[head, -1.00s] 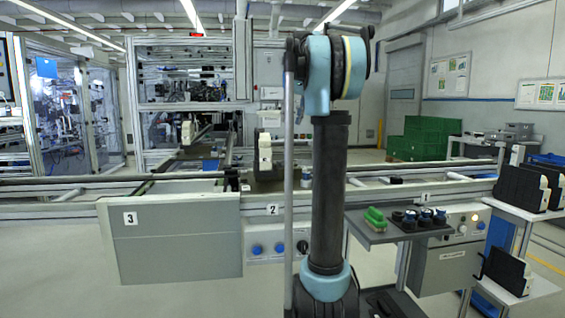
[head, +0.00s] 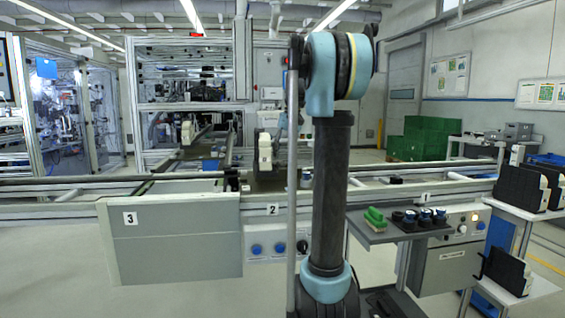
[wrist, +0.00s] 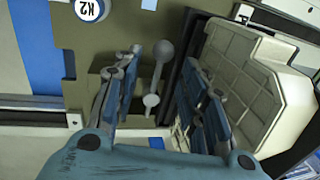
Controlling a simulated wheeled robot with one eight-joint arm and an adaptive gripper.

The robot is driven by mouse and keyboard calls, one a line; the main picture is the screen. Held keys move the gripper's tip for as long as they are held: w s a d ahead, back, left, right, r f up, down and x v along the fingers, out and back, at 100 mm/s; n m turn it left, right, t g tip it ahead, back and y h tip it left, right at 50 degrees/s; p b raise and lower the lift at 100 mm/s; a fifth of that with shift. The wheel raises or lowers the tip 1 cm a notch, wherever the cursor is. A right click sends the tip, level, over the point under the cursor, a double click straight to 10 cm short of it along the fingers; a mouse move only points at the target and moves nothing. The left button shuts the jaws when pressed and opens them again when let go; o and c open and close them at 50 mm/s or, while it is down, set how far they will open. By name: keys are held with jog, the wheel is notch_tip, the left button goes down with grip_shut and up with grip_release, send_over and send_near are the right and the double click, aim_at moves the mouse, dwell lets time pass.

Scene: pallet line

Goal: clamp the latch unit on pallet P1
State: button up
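In the wrist view, my gripper (wrist: 160,88) is open, its two blue-grey fingers apart. A grey clamp lever (wrist: 157,75) with a round knob shows in the gap between the fingers, and no contact is visible. The beige latch unit (wrist: 262,85) is at the right, beside the right finger, with a dark plate along its edge. In the head view, a beige unit (head: 265,153) stands upright on the line above the number 2 sign. My gripper is mostly hidden behind my arm there.
A second beige unit (head: 187,132) stands farther back on the line. Dark units (head: 520,188) stand on the white rack at the far right.

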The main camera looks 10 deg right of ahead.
jog(key=shift+a+f, duration=0.15)
jog(key=shift+f, duration=0.55)
jog(key=shift+a+f, duration=0.15)
jog(key=shift+f, duration=0.55)
grip_shut()
